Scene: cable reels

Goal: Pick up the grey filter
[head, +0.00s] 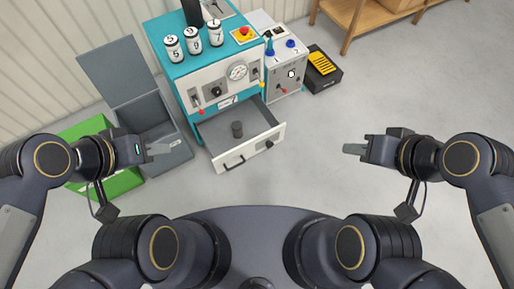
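My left gripper (165,148) is left of the drawer, in front of the grey box, and apart from the cylinder. My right gripper (350,149) is well to the right of the drawer, above bare floor. Each gripper's fingers overlap in this view, so their opening cannot be judged. I see nothing held in either.
The teal machine (213,82) has numbered white cylinders on top. A grey open-lidded box (165,155) and a green box (122,182) stand left. A grey cabinet (286,75) and black bin (327,78) stand right. The floor in front is clear.

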